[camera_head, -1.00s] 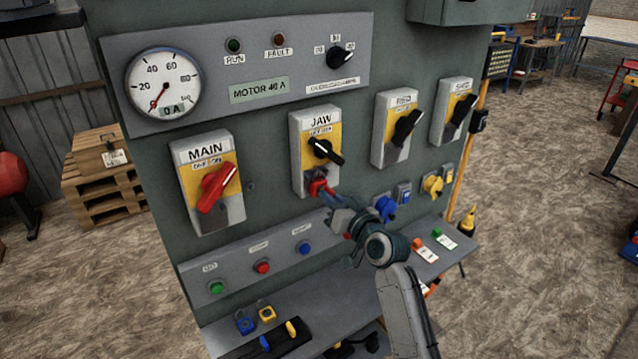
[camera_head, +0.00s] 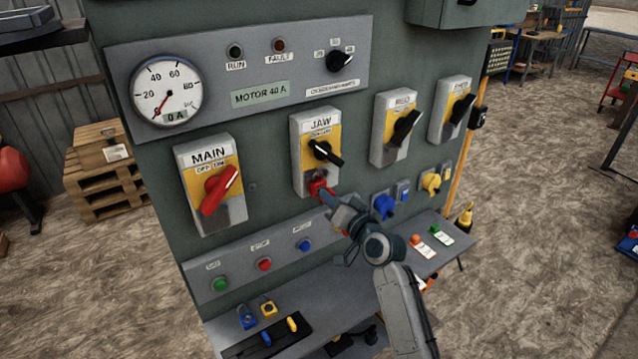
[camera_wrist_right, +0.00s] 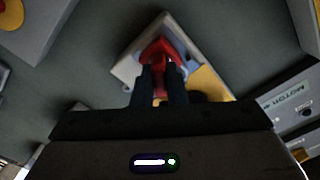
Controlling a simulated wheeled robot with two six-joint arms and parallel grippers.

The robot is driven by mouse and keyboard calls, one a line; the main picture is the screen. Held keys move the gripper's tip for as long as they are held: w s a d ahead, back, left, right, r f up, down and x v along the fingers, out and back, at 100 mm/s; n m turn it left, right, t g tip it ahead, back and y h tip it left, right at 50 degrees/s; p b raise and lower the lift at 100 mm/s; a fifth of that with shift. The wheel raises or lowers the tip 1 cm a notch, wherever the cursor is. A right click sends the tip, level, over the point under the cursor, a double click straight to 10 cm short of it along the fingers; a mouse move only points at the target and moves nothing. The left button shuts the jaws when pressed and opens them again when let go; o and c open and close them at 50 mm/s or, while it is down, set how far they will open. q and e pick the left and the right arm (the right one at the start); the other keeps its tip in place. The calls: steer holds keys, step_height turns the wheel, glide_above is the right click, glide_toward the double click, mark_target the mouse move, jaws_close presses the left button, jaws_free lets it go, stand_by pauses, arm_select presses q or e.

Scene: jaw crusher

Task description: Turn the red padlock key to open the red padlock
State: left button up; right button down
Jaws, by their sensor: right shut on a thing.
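The red padlock (camera_head: 317,187) hangs at the lower part of the JAW switch box (camera_head: 304,165), under its black handle. It also shows as a red shape in the wrist view (camera_wrist_right: 163,48), partly hidden by my fingers. My right gripper (camera_head: 326,196) reaches up to it from the lower right. In the wrist view my right gripper's two dark fingers (camera_wrist_right: 162,83) are shut on a small red piece, the red padlock key (camera_wrist_right: 160,88), mostly hidden between them. I cannot tell whether the shackle is open. My left gripper is not in view.
The MAIN box (camera_head: 209,184) with a red handle is to the left. Two more switch boxes are to the right. Blue (camera_head: 384,206) and yellow (camera_head: 431,182) pieces sit near my arm. A shelf (camera_head: 290,302) with padlocks and tags is below.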

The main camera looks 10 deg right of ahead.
steer(key=shift+r, duration=0.15)
steer(key=shift+r+m+p, duration=0.1)
steer(key=shift+m+p, duration=0.3)
steer(key=shift+p, duration=0.15)
steer(key=shift+m+p, duration=1.05)
steer(key=shift+m, duration=0.45)
steer(key=c, duration=1.5)
jaws_free()
steer(key=shift+w+f, duration=0.1)
steer(key=shift+f, duration=0.1)
steer(key=shift+o, duration=0.6)
steer(key=shift+w+a+f, duration=0.1)
steer(key=shift+w, duration=0.05)
steer(key=p+v, duration=0.1)
steer(key=v, duration=0.7)
